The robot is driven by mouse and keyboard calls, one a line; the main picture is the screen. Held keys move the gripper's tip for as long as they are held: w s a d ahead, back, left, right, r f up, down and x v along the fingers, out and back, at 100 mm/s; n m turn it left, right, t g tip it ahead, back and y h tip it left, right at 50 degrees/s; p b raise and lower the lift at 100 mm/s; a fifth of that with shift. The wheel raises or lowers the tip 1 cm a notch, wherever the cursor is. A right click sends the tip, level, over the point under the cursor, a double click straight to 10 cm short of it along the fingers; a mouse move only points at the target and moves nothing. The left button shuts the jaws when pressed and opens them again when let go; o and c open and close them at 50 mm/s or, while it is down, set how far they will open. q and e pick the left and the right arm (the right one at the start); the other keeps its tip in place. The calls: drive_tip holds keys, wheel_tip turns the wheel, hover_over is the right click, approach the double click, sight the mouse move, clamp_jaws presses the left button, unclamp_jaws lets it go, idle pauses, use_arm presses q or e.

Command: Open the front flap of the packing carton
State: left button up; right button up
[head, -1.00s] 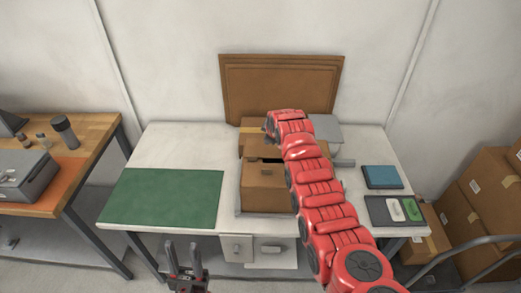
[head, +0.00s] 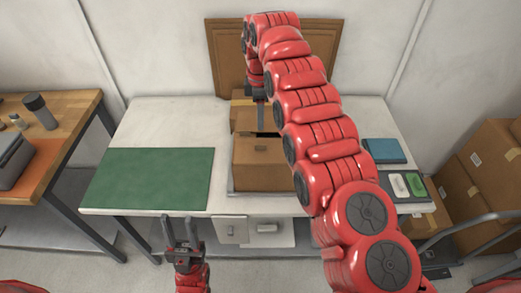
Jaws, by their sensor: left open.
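The brown packing carton (head: 262,164) stands near the middle of the white table, its front wall facing me. A narrow dark gap shows along its top, and brown cardboard rises behind it. Which panel is the front flap is hard to tell. My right arm arches over the carton's right side, and my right gripper (head: 260,116) points down at the top of the carton, behind the gap. Its fingers are small and partly hidden, and contact cannot be told. My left gripper (head: 179,222) is open and empty in front of the table's front edge, left of the carton.
A green mat (head: 150,178) covers the table's left part. A blue box (head: 384,150) and a grey tray (head: 420,188) with small items lie at the right. A brown board (head: 225,62) leans on the wall. Stacked cartons (head: 481,160) stand right of the table.

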sight(261, 143)
wheel_tip(261, 143, down, 10)
drive_tip(key=p, duration=0.3)
drive_tip(key=shift+s+d+r, duration=0.1)
drive_tip(key=shift+r, duration=0.1)
drive_tip(key=shift+f, duration=0.55)
clamp_jaws()
idle(0.9)
